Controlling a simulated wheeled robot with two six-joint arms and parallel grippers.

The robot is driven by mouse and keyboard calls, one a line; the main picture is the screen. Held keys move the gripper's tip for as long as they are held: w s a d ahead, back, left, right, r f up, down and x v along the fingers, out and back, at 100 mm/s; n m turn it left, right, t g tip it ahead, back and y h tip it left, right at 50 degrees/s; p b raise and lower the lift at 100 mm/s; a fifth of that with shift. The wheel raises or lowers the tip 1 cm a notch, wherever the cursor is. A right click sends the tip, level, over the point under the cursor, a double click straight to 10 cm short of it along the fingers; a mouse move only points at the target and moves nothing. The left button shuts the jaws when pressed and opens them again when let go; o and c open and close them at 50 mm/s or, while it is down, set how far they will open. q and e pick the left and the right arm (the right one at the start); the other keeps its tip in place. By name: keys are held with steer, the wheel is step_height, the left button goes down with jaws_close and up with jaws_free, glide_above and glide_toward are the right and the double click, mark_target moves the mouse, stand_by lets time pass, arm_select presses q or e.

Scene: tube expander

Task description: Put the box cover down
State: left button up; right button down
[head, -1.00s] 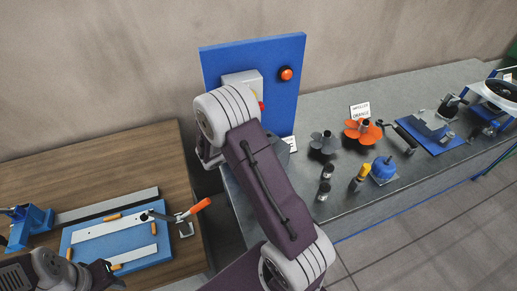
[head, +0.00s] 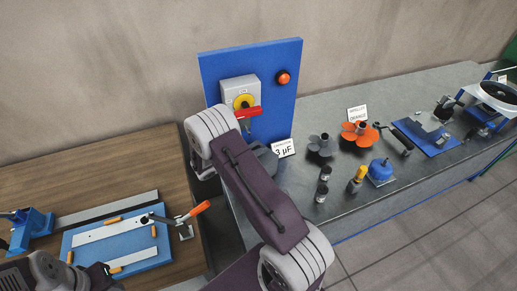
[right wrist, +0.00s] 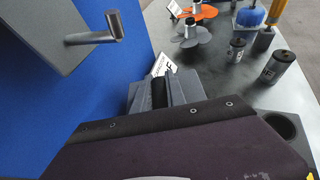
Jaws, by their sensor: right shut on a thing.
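My right gripper (right wrist: 165,95) shows its grey jaws in the right wrist view, low near the bench and beside the blue board. It is shut on a dark thing (right wrist: 160,93), which I take to be the box cover; its shape is mostly hidden by the jaws. In the head view the right gripper (head: 265,153) is largely hidden behind my arm, next to a white sign (head: 283,148). A grey box (head: 238,90) with a yellow dial and red handle is on the blue board. My left gripper (head: 102,274) is at the bottom left, mostly cut off; its jaws are unclear.
A metal rod (right wrist: 95,39) sticks out from the grey box. The wooden table (head: 125,155) at left holds a blue fixture. Bare bench lies at its front.

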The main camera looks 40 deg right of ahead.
steer(key=c, duration=1.4)
jaws_free()
steer(key=shift+f, duration=0.1)
steer(key=shift+o, duration=0.2)
steer(key=shift+r+p, duration=0.3)
steer(key=shift+r, duration=0.05)
steer(key=w+b+v, duration=0.1)
steer(key=b+v, duration=0.1)
steer(key=v, duration=0.9)
steer(key=s+a+f+m+g+y, duration=0.2)
steer(key=s+a+m+y, duration=0.1)
steer(key=s+m+y, duration=0.3)
steer(key=s+a+f+m+g+y, duration=0.1)
steer(key=s+a+f+m+y, duration=0.2)
steer(key=s, duration=0.5)
steer(key=s+a+r+m+t+y, duration=0.2)
steer(key=a+m, duration=0.4)
steer(key=m, duration=0.4)
steer(key=t+y, duration=0.1)
steer(key=y, duration=0.1)
steer(key=shift+a+r+y, duration=0.15)
steer(key=shift+a+y, duration=0.25)
